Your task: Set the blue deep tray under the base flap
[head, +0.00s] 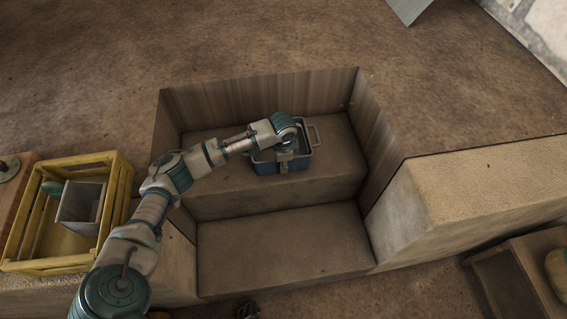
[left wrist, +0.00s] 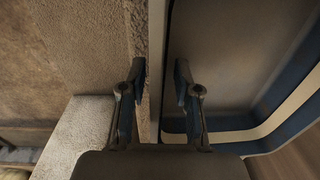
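The blue deep tray (head: 268,167), with a grey inside and metal handles, sits upright on the upper step of a recess. My left gripper (head: 284,163) is at its near side, partly hidden by my own wrist. In the left wrist view, the gripper's two fingers (left wrist: 159,88) stand apart, with the tray's rim (left wrist: 156,60) between them. The tray's inside (left wrist: 225,45) is on the right; no firm grip shows. I cannot make out the base flap.
The recess has walls at the back and sides (head: 265,97) and a lower, empty step (head: 280,245) in front. A yellow crate (head: 25,217) holding a grey box (head: 80,205) stands at left. A tan block (head: 480,185) and an open wooden box (head: 505,280) are at right.

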